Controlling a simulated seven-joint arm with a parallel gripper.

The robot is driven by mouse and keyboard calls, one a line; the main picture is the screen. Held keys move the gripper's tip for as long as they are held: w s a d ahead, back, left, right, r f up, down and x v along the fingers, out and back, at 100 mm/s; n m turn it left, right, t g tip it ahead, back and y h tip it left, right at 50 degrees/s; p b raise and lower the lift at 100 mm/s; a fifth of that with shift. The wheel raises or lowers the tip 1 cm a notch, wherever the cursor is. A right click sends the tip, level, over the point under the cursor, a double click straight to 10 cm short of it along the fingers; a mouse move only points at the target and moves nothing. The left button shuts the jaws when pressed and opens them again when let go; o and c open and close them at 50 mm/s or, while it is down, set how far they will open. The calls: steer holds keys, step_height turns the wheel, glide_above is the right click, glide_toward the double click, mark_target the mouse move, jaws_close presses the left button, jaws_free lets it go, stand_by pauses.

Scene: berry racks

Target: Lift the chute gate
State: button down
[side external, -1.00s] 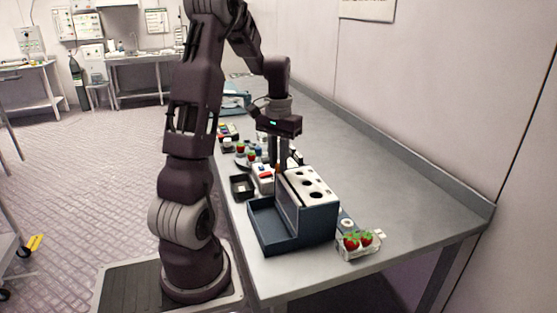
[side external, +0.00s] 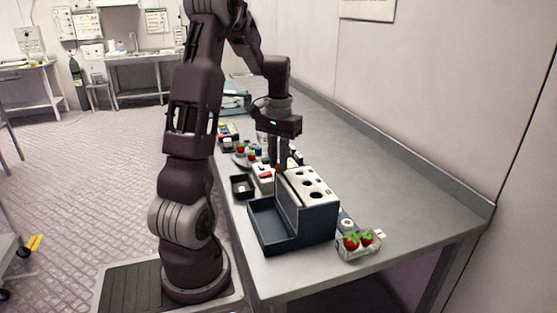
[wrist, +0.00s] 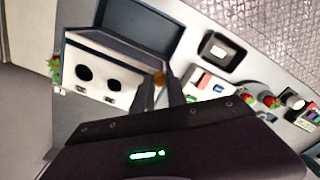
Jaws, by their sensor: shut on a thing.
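The chute box (side external: 318,222) is dark blue with a pale top with round holes, and stands near the table's front end. A low open tray (side external: 262,237) is at its left side. The chute gate's orange handle (side external: 278,168) shows at the box's top far corner; it also shows in the wrist view (wrist: 158,78). My gripper (side external: 281,164) is over that corner, fingers pointing down, shut on the orange handle. The fingers hide much of the handle. I cannot tell how high the gate panel is.
A clear punnet of strawberries (side external: 358,243) stands right of the box. A small black tray (side external: 242,187) and several small red, white and dark items lie along the table's left side. The table's right side (side external: 400,200) is clear.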

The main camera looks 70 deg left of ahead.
steer(key=shift+r, duration=2.8)
steer(key=c, duration=1.3)
jaws_free()
step_height(320, 180, up, 7)
